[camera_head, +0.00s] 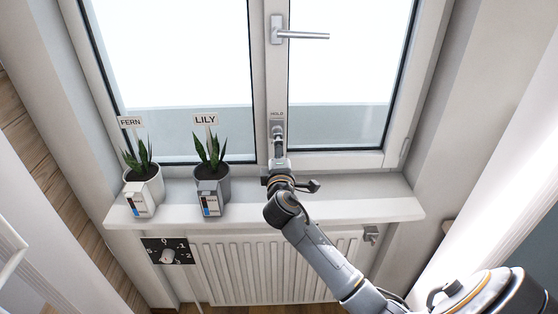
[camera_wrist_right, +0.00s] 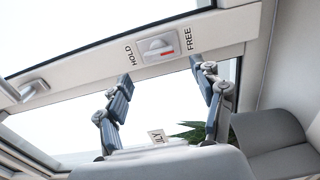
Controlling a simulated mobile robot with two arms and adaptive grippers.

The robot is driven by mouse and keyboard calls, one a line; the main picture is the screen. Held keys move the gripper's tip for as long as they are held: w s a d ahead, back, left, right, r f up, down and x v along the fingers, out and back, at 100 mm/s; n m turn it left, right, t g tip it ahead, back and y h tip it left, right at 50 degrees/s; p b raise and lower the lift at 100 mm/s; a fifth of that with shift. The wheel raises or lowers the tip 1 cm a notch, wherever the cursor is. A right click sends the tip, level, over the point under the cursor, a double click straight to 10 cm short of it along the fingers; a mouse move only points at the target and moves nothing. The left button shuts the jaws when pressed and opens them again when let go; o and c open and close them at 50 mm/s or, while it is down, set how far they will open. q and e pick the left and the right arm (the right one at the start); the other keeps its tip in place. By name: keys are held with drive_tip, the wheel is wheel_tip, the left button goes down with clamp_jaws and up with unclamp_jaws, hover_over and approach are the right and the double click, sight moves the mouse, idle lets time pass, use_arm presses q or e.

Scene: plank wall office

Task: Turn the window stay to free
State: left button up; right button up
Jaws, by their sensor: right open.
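The window stay (camera_head: 277,128) is a small knob on a grey plate, low on the window frame. HOLD shows above it in the head view; my gripper covers the part below. In the right wrist view the stay (camera_wrist_right: 158,46) shows a pale knob with a red mark, between the words HOLD at left and FREE at right. I cannot tell surely which word the knob points to. My right gripper (camera_head: 278,150) is open just below the stay. In the wrist view its fingers (camera_wrist_right: 163,80) are apart and empty, with the stay beyond their tips. My left gripper is not in view.
A window handle (camera_head: 300,36) is above the stay. Potted plants labelled FERN (camera_head: 143,184) and LILY (camera_head: 211,182) stand on the sill (camera_head: 345,210), left of my arm. A radiator (camera_head: 225,270) and a dial (camera_head: 167,256) are below. The sill right of my arm is clear.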

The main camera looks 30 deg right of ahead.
drive_tip(key=v, duration=0.6)
idle(0.3)
